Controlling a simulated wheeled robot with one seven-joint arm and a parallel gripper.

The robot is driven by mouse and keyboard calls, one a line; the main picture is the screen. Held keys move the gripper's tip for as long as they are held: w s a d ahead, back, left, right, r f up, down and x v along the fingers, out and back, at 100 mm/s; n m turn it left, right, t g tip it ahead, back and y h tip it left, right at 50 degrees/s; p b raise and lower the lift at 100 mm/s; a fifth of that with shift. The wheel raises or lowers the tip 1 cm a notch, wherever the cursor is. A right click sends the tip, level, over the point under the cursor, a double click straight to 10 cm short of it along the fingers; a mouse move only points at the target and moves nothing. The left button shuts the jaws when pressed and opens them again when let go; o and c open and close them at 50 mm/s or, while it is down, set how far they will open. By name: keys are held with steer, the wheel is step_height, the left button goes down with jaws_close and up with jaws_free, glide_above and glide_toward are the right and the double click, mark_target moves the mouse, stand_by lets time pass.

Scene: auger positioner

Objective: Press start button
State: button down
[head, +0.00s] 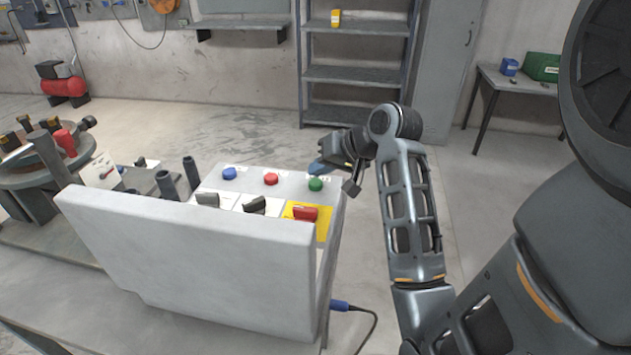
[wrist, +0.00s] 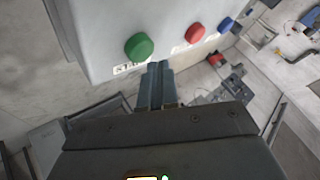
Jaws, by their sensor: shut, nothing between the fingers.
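A grey control box (head: 185,262) stands at the left centre of the head view, with blue (head: 229,173), red (head: 270,179) and green (head: 316,184) round buttons along its top panel. In the wrist view the green button (wrist: 139,46) is nearest, with the red button (wrist: 194,32) and blue button (wrist: 225,24) to its right. My gripper (head: 318,167) is at the green button's end of the panel. In the wrist view my gripper (wrist: 158,68) is shut and empty, its tips just beside and below the green button. I cannot tell whether they touch the box.
The panel also carries dark rotary switches (head: 208,199) and a red switch on a yellow plate (head: 305,213). A machine with a round table (head: 45,165) stands at the left. A cable (head: 362,310) leaves the box at lower right. Open floor lies behind.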

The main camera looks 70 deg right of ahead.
steer(key=shift+f, duration=0.35)
